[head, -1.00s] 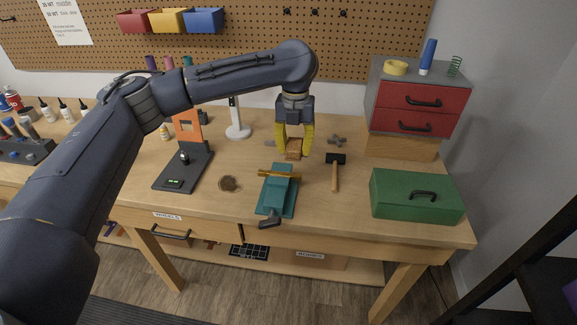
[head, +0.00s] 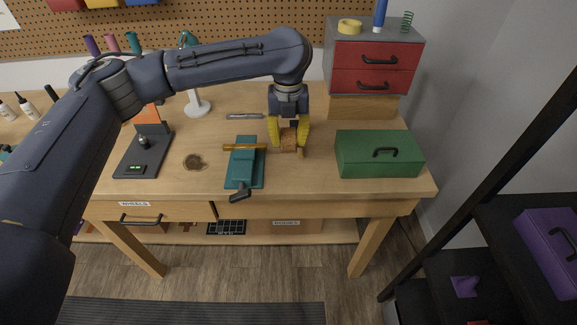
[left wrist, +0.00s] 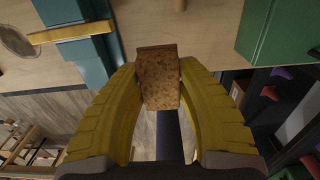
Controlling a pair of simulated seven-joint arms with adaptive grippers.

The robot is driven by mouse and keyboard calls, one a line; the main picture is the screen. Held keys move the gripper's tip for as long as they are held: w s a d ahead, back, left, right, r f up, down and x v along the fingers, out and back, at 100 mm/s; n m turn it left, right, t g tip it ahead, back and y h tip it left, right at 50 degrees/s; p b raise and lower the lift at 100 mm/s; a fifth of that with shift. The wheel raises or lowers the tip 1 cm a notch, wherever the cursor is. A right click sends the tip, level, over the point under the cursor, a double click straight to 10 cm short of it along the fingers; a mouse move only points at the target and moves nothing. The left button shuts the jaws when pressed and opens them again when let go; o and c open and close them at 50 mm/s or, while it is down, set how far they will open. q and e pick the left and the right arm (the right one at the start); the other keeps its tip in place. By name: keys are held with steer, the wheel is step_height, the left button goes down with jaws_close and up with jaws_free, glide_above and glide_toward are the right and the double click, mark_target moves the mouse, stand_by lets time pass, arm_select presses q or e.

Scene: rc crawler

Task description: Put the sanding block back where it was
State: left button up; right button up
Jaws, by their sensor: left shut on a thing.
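The sanding block (head: 289,141) is a brown, speckled block held between the yellow fingers of my left gripper (head: 289,143). In the left wrist view the block (left wrist: 158,78) sits between both fingers (left wrist: 160,95). My left gripper is shut on it, pointing down over the right part of the workbench (head: 320,184), between the teal vise and the green toolbox. I cannot tell whether the block touches the bench top. My right gripper is not in view.
The teal vise (head: 240,172) with a brass-coloured bar stands left of the gripper. The green toolbox (head: 370,160) is close on the right. A red drawer unit (head: 375,60) stands behind. Clear bench lies in front.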

mark_target(288, 172)
arm_select(q)
steer(key=shift+f, duration=5.55)
steer(key=shift+f, duration=0.15)
steer(key=o, duration=1.1)
steer(key=shift+c, duration=0.2)
step_height(288, 172, up, 12)
steer(key=shift+r, duration=0.2)
